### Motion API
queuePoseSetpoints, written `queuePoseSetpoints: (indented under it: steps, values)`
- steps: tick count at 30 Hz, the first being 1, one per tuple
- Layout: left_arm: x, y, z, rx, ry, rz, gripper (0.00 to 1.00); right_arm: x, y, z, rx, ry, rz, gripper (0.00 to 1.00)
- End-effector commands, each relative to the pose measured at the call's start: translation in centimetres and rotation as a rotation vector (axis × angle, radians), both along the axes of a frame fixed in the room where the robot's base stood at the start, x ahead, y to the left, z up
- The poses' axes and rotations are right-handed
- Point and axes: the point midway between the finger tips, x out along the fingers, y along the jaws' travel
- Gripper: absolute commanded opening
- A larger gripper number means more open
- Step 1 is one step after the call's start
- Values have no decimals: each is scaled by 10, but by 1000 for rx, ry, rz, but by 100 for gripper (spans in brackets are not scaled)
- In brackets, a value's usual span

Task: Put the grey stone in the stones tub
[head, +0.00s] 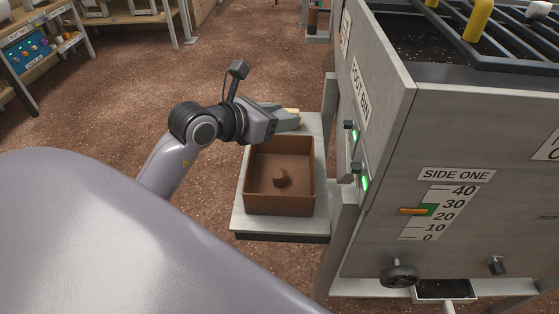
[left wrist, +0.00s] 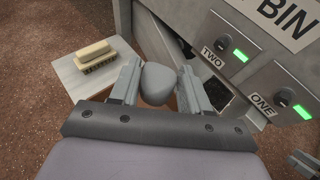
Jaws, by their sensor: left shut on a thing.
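My left gripper (head: 286,120) is at the far edge of a brown open tub (head: 247,190) in the head view. In the left wrist view, the grey stone (left wrist: 158,80), smooth and rounded, sits between the two fingers of the left gripper (left wrist: 157,92), which are shut on it. In the head view the stone cannot be made out. The tub stands on a pale shelf and holds one small brown lump (head: 280,178). No label shows on the tub.
A yellowish brush (left wrist: 97,55) lies on the shelf beyond the gripper. A workbench (head: 75,42) stands at the back left; open floor lies between.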

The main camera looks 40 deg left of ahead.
Motion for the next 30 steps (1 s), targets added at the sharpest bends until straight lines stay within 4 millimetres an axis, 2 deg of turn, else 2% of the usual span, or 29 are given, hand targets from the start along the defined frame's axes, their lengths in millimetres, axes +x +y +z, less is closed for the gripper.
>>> queuePoseSetpoints:
  steps: [1,6,13,18,22,30]
  values:
    - [0,0,-19,-3,6,1,14,1,0,-4,2,-2,0,43]
    - [0,0,-54,-1,3,0,14,2,1,-9,5,-1,-1,43]
    - [0,0,-74,-1,1,-2,14,2,1,-13,4,-1,0,43]
    - [0,0,-101,-1,1,-2,14,2,1,-20,5,-1,1,43]
    - [0,-1,-111,-1,0,-2,14,2,2,-22,4,0,1,43]
    - [0,0,-110,0,-2,-1,14,1,2,-22,8,0,-2,43]
